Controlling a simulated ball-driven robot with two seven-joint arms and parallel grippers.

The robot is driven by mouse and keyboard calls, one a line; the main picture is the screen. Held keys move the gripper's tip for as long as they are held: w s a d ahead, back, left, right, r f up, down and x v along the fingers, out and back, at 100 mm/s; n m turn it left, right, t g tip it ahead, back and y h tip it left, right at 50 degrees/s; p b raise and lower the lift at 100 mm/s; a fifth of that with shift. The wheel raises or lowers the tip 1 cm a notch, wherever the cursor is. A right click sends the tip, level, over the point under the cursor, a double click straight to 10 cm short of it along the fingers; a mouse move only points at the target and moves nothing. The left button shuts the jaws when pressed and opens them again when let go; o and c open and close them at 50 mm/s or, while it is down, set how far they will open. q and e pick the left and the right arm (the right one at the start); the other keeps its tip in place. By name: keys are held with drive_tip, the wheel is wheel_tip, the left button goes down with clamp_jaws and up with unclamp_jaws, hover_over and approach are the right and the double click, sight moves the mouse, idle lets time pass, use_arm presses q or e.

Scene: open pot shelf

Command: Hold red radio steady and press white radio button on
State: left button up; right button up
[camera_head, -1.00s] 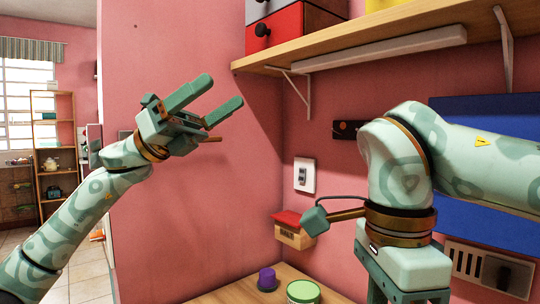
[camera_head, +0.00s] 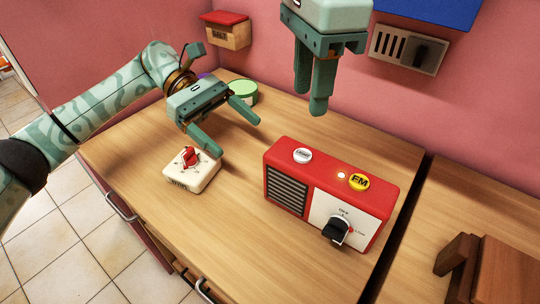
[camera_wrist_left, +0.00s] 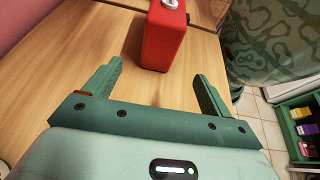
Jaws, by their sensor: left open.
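My left gripper (camera_head: 238,138) is open and empty, left of the radio. In the left wrist view the radio (camera_wrist_left: 163,42) stands just beyond my open fingers, apart from them, with the white button (camera_wrist_left: 172,4) at the top edge. My right gripper (camera_head: 310,101) points down above and behind the radio, its fingers close together and empty, not touching the button.
A yellow FM button (camera_head: 358,182) and a small pale light (camera_head: 341,175) are also on the radio's top. A cream box with a red switch (camera_head: 191,168) lies near the left front edge. A green-lidded tin (camera_head: 242,90) stands behind my left gripper.

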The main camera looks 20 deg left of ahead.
sight(285, 175)
use_arm(q)
drive_tip(key=x, duration=1.3)
drive_tip(key=shift+d, duration=0.1)
drive_tip(key=c, duration=1.5)
drive_tip(key=shift+c, duration=0.3)
use_arm(e)
clamp_jaws()
drive_tip(key=shift+w, duration=0.1)
